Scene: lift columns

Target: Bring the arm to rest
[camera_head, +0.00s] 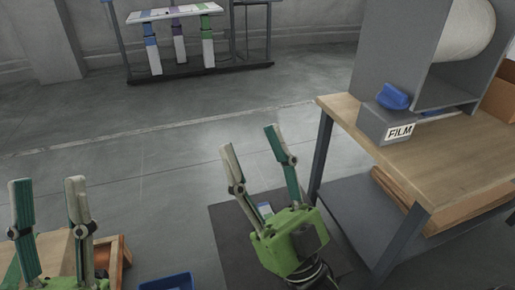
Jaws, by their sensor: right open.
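The rest of both arms is mostly out of view.
A wooden-topped table (455,165) stands at the right, with a grey FILM dispenser (385,122) on it. A blue bin (167,282) is at the bottom edge. A rack (200,71) with several coloured columns stands at the back. The middle floor is clear.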

